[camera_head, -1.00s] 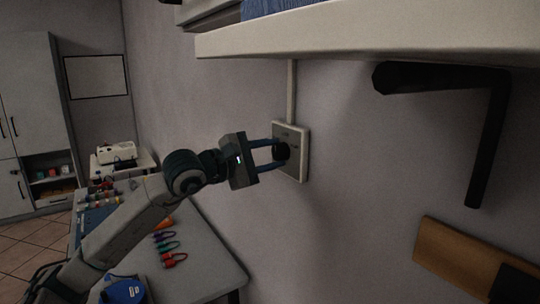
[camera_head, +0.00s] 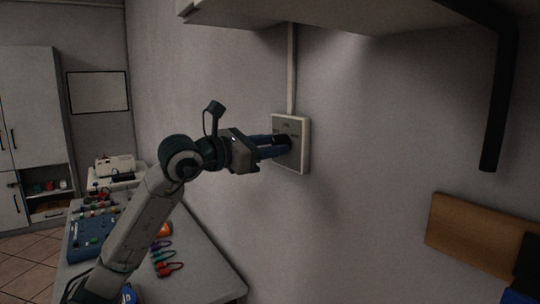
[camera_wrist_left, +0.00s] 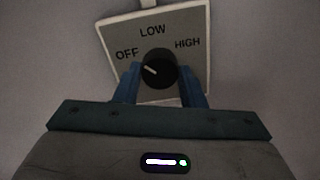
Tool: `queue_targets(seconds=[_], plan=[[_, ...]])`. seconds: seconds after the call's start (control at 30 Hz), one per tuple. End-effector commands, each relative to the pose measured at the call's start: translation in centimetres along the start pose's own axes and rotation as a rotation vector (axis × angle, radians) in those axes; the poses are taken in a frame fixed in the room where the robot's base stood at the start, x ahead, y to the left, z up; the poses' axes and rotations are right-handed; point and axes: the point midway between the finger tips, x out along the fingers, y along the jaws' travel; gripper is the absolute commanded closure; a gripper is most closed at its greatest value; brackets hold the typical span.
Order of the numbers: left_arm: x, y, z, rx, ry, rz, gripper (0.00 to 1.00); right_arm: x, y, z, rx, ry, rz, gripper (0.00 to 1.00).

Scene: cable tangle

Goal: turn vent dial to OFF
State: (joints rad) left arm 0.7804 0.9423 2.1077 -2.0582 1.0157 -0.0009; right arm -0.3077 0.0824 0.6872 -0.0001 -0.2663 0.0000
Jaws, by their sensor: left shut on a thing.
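The vent dial is a round black knob (camera_wrist_left: 159,68) on a pale square wall plate (camera_wrist_left: 104,34) marked OFF, LOW and HIGH. The knob's white pointer line points up and left, toward the OFF word. In the head view the plate (camera_head: 304,150) is on the wall near the middle, with the knob mostly hidden by my fingers. My left gripper (camera_head: 283,146) reaches it from the left. Its two blue fingers are shut on the knob, one on each side, as the left wrist view (camera_wrist_left: 160,90) also shows. My right gripper is not in view.
A pale conduit (camera_head: 291,70) runs up the wall from the plate. A shelf (camera_head: 330,18) with a dark bracket (camera_head: 497,110) juts out above and right. A workbench (camera_head: 205,265) with colored cables (camera_head: 165,260) stands below. The wall around the plate is clear.

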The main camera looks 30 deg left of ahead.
Motion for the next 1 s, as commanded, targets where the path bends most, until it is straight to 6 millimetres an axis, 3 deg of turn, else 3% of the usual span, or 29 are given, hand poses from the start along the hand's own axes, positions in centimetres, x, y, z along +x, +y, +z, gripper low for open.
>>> queue_targets(seconds=[0.1,0.5,1.0], plan=[[0.0,-0.1,-0.1,-0.086,-0.002,-0.001,0.86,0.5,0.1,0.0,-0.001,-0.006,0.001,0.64],[0.0,0.0,0.0,-0.263,0.0,0.0,0.86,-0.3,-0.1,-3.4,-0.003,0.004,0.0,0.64],[0.0,0.0,0.0,-0.291,0.0,0.0,0.86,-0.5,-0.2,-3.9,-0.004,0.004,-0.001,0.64]])
